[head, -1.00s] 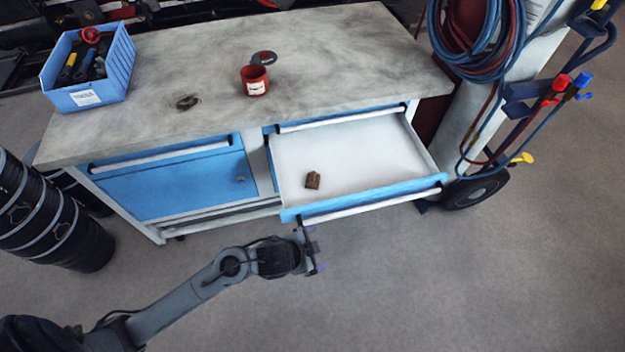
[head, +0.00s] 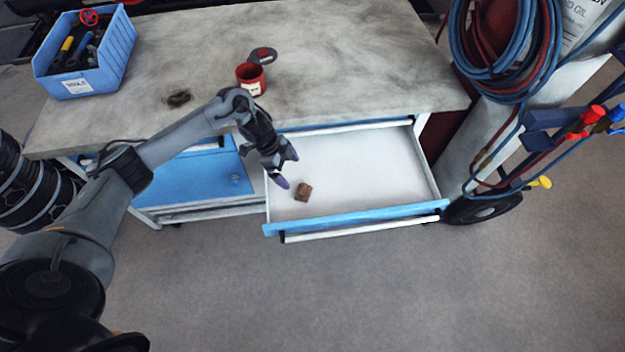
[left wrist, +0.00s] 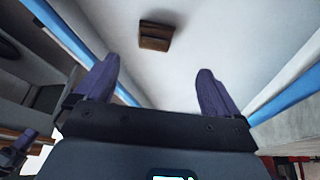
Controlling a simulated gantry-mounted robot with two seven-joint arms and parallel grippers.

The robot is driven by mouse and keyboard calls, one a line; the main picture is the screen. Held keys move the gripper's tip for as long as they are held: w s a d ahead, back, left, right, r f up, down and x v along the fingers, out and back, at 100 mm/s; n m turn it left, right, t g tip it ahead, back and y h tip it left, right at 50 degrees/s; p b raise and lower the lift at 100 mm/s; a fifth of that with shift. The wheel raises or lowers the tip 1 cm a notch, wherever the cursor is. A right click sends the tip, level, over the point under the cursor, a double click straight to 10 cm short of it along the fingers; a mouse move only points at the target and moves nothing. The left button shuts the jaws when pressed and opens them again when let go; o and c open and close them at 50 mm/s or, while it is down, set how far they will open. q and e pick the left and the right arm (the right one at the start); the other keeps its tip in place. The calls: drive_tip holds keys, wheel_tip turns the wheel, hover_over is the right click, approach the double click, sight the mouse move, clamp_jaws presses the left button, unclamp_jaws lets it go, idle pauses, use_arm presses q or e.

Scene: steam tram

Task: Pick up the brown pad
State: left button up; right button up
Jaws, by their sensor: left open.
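The brown pad (head: 303,192) is a small block lying on the white floor of the open drawer (head: 370,165), near its front left part. My left gripper (head: 288,171) is above the left side of the drawer, just up and left of the pad in the head view. Its purple-tipped fingers are apart with nothing between them. In the left wrist view the pad (left wrist: 155,37) lies beyond the fingertips of the gripper (left wrist: 160,82), apart from them.
The drawer's blue front (head: 350,218) and side walls bound the space. The grey worktop (head: 330,60) overhangs its back and carries a red tin (head: 250,78), a dark round item (head: 262,55) and a blue tool bin (head: 85,55). A hose trolley (head: 530,120) stands at right.

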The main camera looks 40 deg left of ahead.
use_arm(q)
drive_tip(key=b, duration=0.1)
hover_over(301, 188)
drive_tip(key=s+a, duration=0.1)
drive_tip(key=a, duration=0.1)
drive_tip(key=f, duration=0.4)
drive_tip(key=shift+s+a+f, duration=0.15)
drive_tip(key=shift+a, duration=0.05)
drive_tip(key=shift+d+f, duration=0.15)
drive_tip(key=shift+f, duration=0.2)
drive_tip(key=shift+b+x, duration=1)
drive_tip(key=shift+x, duration=1.55)
drive_tip(key=shift+d+r, duration=0.1)
drive_tip(key=shift+d, duration=0.05)
use_arm(e)
drive_tip(key=f, duration=0.1)
drive_tip(key=s+f, duration=0.1)
drive_tip(key=f, duration=0.2)
drive_tip(key=shift+s+a, duration=0.15)
drive_tip(key=shift+s, duration=0.25)
use_arm(q)
drive_tip(key=shift+c, duration=0.4)
drive_tip(key=c, duration=1.1)
drive_tip(key=shift+o, duration=0.2)
drive_tip(key=shift+r, duration=0.1)
use_arm(e)
drive_tip(key=shift+r, duration=0.1)
